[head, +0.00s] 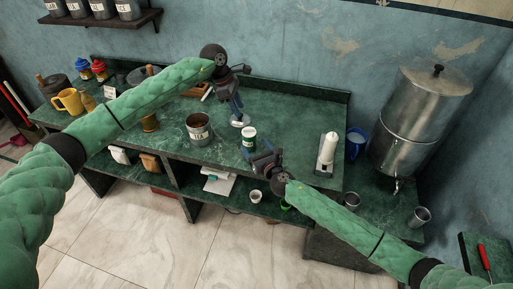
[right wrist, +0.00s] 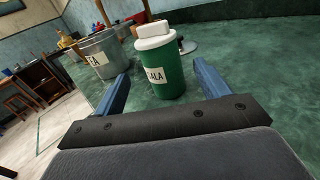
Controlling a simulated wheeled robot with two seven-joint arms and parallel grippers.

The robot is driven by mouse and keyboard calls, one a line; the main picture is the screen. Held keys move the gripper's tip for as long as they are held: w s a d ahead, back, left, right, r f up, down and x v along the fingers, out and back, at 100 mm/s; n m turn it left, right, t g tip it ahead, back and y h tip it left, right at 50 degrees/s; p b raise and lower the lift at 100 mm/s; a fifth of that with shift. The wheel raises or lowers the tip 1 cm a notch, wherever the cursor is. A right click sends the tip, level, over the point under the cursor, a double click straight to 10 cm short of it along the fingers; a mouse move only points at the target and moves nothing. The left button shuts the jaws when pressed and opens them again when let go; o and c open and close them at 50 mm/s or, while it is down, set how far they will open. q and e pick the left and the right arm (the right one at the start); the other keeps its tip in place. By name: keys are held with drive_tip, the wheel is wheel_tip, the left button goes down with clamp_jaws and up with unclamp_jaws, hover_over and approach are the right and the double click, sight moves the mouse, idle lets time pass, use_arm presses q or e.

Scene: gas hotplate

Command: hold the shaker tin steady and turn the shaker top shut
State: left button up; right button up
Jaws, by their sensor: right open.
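The shaker tin (head: 249,141) is a small green can with a white label. It stands upright on the green counter, and its white shaker top (right wrist: 155,36) has a raised ridge. My right gripper (head: 262,155) is open at the counter's front edge, pointing at the tin. In the right wrist view the tin (right wrist: 161,72) stands just beyond and between the two blue fingers (right wrist: 163,88), which do not grip it. My left gripper (head: 237,116) hangs behind and slightly left of the tin, apart from it, over a small shiny round object; its finger gap is unclear.
A large metal tin labelled as tea (head: 199,128) stands open left of the shaker tin. A white candle-like item (head: 328,148), a blue mug (head: 355,143) and a steel urn (head: 418,115) are to the right. The counter (head: 285,125) between is clear.

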sight(247, 135)
drive_tip(key=shift+w+n, duration=0.3)
drive_tip(key=shift+w, duration=0.15)
drive_tip(key=shift+x, duration=3.6)
